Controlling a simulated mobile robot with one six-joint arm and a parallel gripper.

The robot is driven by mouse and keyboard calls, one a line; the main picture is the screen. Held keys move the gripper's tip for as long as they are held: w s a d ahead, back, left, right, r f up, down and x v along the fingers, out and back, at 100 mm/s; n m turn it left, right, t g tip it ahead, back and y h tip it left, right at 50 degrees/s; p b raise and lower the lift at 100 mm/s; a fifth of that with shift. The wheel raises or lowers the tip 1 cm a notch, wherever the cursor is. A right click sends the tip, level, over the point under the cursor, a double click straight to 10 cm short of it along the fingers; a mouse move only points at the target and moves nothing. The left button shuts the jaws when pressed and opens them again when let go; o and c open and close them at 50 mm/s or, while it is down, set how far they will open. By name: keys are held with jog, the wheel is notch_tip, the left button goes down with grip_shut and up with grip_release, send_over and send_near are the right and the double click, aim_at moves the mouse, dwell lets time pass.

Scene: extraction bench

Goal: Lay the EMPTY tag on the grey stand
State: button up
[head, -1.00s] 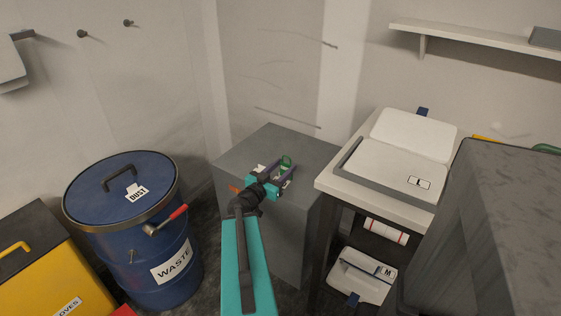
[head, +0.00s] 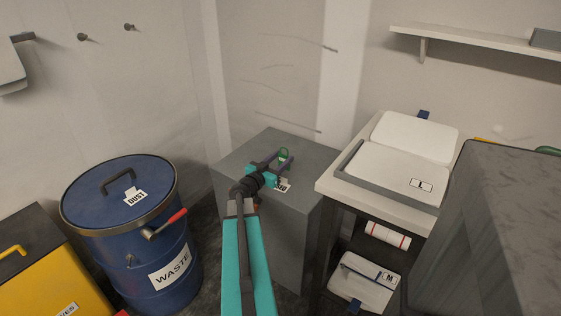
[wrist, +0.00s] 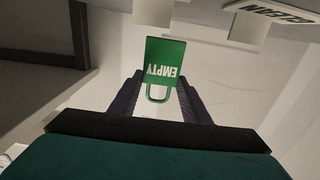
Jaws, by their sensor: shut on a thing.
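My gripper (head: 282,160) is shut on the green EMPTY tag (head: 283,153) and is seen over the grey stand (head: 240,150). In the wrist view, the tag (wrist: 165,60) sticks out beyond the fingers (wrist: 158,98), its lettering upside down and its loop between them. The stand is a plain grey block with a flat top, partly hidden by my arm. I cannot tell how far the tag is above the top.
A white label (head: 284,187) with dark letters shows beside my gripper over the stand. A blue waste drum (head: 120,235) stands left, a yellow box (head: 45,270) beyond it. A white table (head: 335,190) with a grey tray stands right. The wrist view shows a CLEAN label (wrist: 275,14).

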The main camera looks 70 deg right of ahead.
aim_at(280, 160)
jog(key=shift+w+d+f, duration=0.1)
jog(key=shift+w+d, duration=0.2)
jog(key=shift+d, duration=0.4)
jog(key=shift+w+d+f, duration=0.1)
jog(key=shift+w+d, duration=0.2)
jog(key=shift+d, duration=0.45)
jog(key=shift+w+d, duration=0.3)
jog(key=shift+d, duration=0.4)
jog(key=shift+f+b, duration=0.6)
jog(key=shift+f, duration=1.15)
jog(key=shift+f, duration=0.1)
jog(key=o, duration=1)
jog(key=shift+a, duration=0.2)
jog(key=p+v, duration=0.1)
jog(key=v, duration=1)
jog(key=shift+w+a, duration=0.15)
jog(key=shift+a, duration=0.2)
